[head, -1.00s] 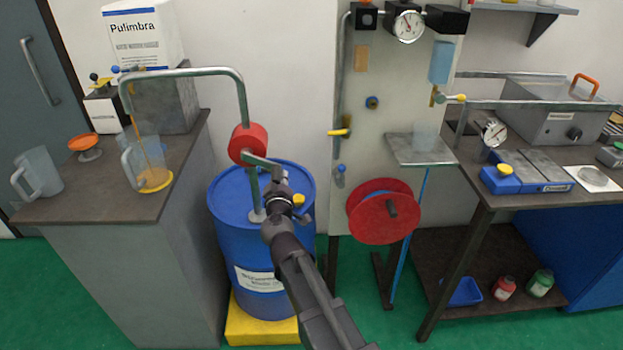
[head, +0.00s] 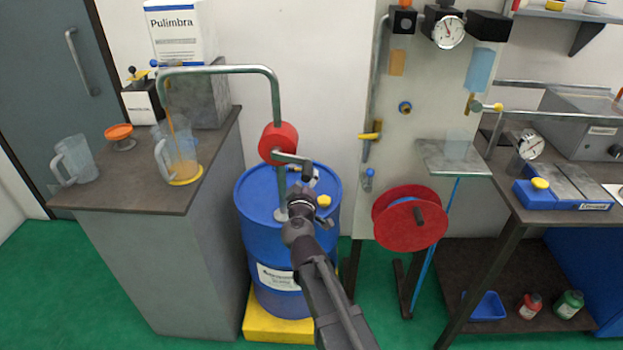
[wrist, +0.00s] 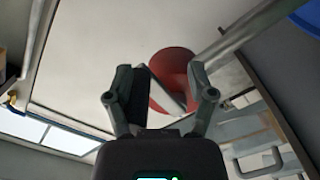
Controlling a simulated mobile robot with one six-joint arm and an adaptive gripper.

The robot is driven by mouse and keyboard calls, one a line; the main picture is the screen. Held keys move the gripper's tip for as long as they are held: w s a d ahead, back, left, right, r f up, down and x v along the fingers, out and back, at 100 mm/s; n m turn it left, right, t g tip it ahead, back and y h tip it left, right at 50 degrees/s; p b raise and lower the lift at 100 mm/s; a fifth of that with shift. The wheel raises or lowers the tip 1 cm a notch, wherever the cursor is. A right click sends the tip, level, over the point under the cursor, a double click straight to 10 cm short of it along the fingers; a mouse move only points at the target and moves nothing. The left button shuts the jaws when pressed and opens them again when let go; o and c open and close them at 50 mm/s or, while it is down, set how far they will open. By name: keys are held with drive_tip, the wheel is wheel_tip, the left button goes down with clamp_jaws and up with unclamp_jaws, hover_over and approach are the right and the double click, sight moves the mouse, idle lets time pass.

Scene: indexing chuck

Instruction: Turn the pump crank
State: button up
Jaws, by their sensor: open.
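The pump's red body (head: 278,143) sits on the pipe above the blue drum (head: 262,240). Its grey crank arm (head: 291,158) slants down to the right and ends in a dark handle (head: 308,171). My gripper (head: 302,188) is open just below the handle. In the wrist view my gripper (wrist: 160,80) has its fingers spread, with the dark handle (wrist: 139,95) between them, close to the left finger. The red pump body (wrist: 172,75) shows beyond. Contact cannot be told. Orange liquid runs from the spout into the clear jug (head: 182,160) on a yellow disc.
The grey bench (head: 140,205) stands left of the drum, with another clear jug (head: 74,160) on it. A red reel (head: 392,222) and an upright panel (head: 420,110) stand to the right. A dark workbench (head: 560,212) is farther right. Green floor lies in front.

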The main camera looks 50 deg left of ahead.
drive_tip(key=v, duration=1.5)
drive_tip(key=shift+d+r, duration=0.2)
drive_tip(key=shift+d, duration=0.1)
idle(1.3)
drive_tip(key=shift+s, duration=0.1)
drive_tip(key=shift+a+f+b, duration=0.15)
drive_tip(key=shift+f+b, duration=0.05)
drive_tip(key=shift+b, duration=0.1)
drive_tip(key=c, duration=0.8)
drive_tip(key=shift+a+f+n+b, duration=0.2)
drive_tip(key=shift+f+n+b, duration=0.1)
drive_tip(key=shift+b, duration=0.05)
clamp_jaws()
drive_tip(key=a+f+n+t+h+b, duration=0.2)
drive_tip(key=a+f+n+t+b, duration=0.1)
drive_tip(key=b, duration=0.6)
drive_tip(key=s+a+f+n+t+h+b, duration=0.1)
drive_tip(key=a+f+n+t+h+b, duration=0.2)
drive_tip(key=a+n+t+b, duration=0.3)
drive_tip(key=f+n+t+b, duration=0.1)
drive_tip(key=n+t+b, duration=0.1)
drive_tip(key=n+b, duration=0.1)
drive_tip(key=shift+s+f, duration=0.2)
drive_tip(key=shift+s, duration=0.15)
drive_tip(key=shift+a, duration=0.1)
